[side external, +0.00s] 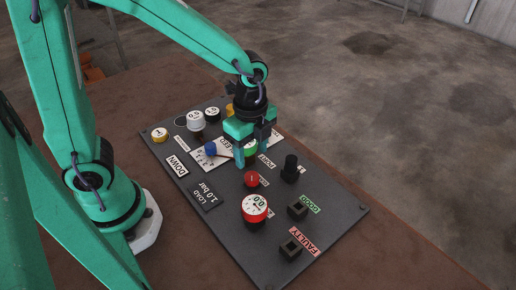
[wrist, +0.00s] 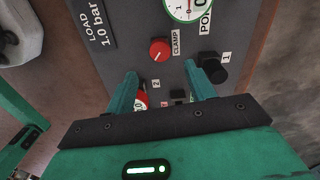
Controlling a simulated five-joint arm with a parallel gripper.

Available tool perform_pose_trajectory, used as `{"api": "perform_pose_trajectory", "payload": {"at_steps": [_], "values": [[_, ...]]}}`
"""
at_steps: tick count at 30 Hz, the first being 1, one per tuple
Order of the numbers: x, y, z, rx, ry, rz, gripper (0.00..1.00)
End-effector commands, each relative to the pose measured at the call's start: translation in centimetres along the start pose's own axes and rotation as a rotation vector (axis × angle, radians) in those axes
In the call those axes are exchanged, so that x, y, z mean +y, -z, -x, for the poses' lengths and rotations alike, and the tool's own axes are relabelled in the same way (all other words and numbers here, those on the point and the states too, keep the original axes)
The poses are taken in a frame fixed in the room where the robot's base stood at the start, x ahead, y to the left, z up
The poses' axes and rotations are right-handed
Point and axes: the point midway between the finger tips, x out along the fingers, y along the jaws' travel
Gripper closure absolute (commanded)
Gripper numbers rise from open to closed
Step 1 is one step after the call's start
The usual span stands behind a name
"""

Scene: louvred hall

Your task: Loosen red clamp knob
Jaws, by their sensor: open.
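The red clamp knob (side external: 251,179) is a small round knob on the dark panel, upper side facing up. In the wrist view the red knob (wrist: 158,50) has a white mark on it and a CLAMP label to its right. My gripper (side external: 254,158) is open and empty above the panel, close to the knob and just behind it in the side view. In the wrist view my gripper (wrist: 160,76) has its two fingers apart, with the knob beyond their tips and roughly centred between them. No contact with the knob shows.
A red-rimmed gauge (side external: 255,208), a black knob (side external: 290,168) and two black sockets (side external: 297,209) (side external: 290,249) stand near. A blue knob (side external: 210,149) and white cap (side external: 196,120) are at left. The brown table (side external: 110,100) surrounds the panel.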

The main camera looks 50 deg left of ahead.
Motion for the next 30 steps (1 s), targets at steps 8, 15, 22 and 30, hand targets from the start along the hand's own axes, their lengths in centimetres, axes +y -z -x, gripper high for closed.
{"api": "perform_pose_trajectory", "payload": {"at_steps": [8, 15, 22, 30], "values": [[0.0, 0.0, -1.0, -0.001, -0.002, 0.002, 0.46], [0.1, -0.1, -3.5, -0.002, -0.004, 0.003, 0.46], [0.1, -0.1, -6.0, -0.002, -0.003, 0.003, 0.46], [0.0, 0.0, -7.6, 0.000, 0.000, 0.003, 0.46]]}}
